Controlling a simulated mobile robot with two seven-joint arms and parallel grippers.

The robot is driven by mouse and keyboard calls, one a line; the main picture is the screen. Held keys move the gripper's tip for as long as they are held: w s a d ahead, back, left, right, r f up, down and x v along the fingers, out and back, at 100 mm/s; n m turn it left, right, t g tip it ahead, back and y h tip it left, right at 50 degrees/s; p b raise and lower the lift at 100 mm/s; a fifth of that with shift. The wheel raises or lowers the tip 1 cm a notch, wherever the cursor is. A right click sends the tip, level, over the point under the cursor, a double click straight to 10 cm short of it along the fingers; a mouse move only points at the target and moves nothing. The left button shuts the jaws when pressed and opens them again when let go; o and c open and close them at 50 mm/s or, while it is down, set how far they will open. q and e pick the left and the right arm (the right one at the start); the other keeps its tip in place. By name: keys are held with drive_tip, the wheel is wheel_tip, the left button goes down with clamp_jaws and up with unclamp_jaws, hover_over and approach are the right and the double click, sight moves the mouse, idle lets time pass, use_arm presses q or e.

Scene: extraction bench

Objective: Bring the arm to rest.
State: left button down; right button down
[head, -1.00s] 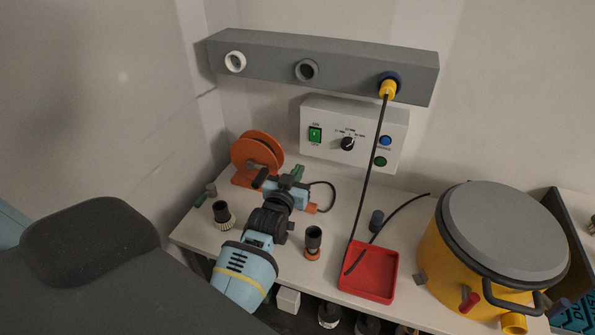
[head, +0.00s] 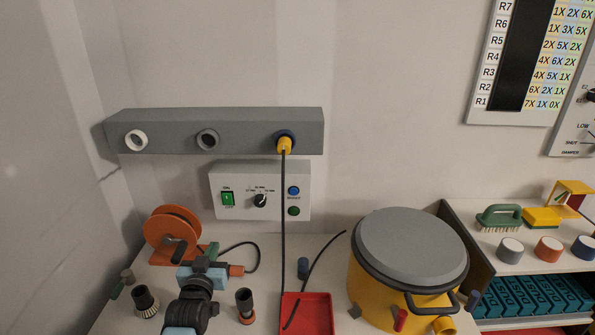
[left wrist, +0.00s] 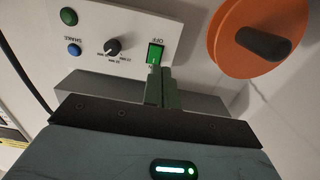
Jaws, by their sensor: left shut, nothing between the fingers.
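My left arm comes in from the bottom left of the head view, light blue and black. Its gripper (head: 213,249) is low over the bench's back part, between the orange reel (head: 172,233) and the control box (head: 262,212). In the left wrist view its green fingers (left wrist: 162,86) are pressed together with nothing between them. Their tips overlap the lower edge of the green switch (left wrist: 155,53) in that picture; I cannot tell whether they touch it. My right gripper is in neither view.
The bench holds dark nozzles (head: 245,303), a red tray (head: 307,308) and a yellow pot with a grey lid (head: 412,245). A black hose hangs from a yellow plug (head: 285,145) on the grey wall duct (head: 240,120).

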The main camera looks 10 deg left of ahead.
use_arm(q)
drive_tip(key=s+d+f+m+g+h, duration=0.1)
drive_tip(key=s+d+f, duration=0.4)
drive_tip(key=s, duration=0.8)
drive_tip(key=s+d+f+m+g+h, duration=0.2)
drive_tip(key=s+f, duration=0.6)
drive_tip(key=s, duration=0.6)
drive_tip(key=s+d+f+m+g+h+p, duration=0.1)
drive_tip(key=s+d+f+g+h, duration=0.2)
drive_tip(key=s, duration=1.1)
drive_tip(key=d+f+g, duration=0.2)
drive_tip(key=d+f, duration=0.2)
drive_tip(key=d, duration=0.1)
drive_tip(key=shift+f+g, duration=0.15)
drive_tip(key=shift+g, duration=0.15)
